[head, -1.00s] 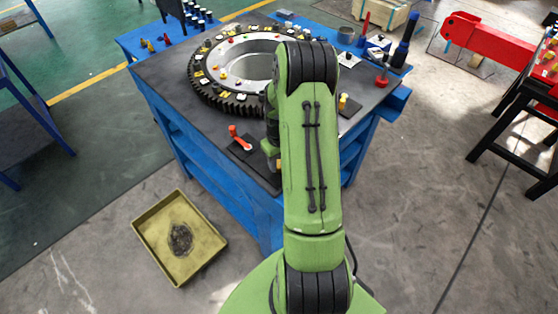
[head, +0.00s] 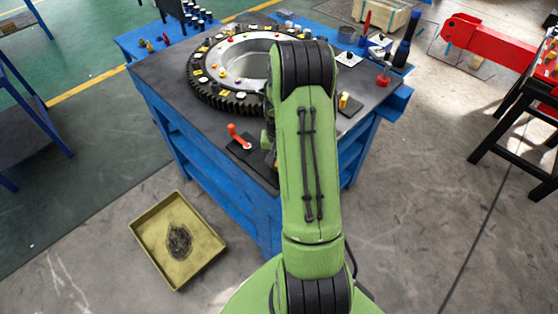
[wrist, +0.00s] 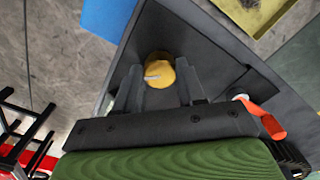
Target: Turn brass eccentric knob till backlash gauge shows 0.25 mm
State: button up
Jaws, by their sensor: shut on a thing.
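The brass knob (wrist: 160,66) is round and yellow, with a pale mark across its face, near the corner of the dark bench top (wrist: 205,45) in the wrist view. My gripper (wrist: 158,82) is shut on it, with one dark finger on each side. In the head view my green arm hides the knob and most of the gripper. I cannot make out a backlash gauge or its reading in either view.
A red-handled lever (head: 238,137) on a dark plate stands close to my gripper; it also shows in the wrist view (wrist: 262,118). A large toothed ring (head: 203,88) lies behind. A yellow tray (head: 178,240) is on the floor.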

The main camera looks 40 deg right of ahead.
jog(key=shift+m, duration=0.3)
jog(key=o, duration=1.1)
jog(key=shift+c, duration=0.2)
notch_tip(320, 180, up, 16)
jog(key=p, duration=0.1)
jog(key=shift+p, duration=0.3)
jog(key=shift+f, duration=0.1)
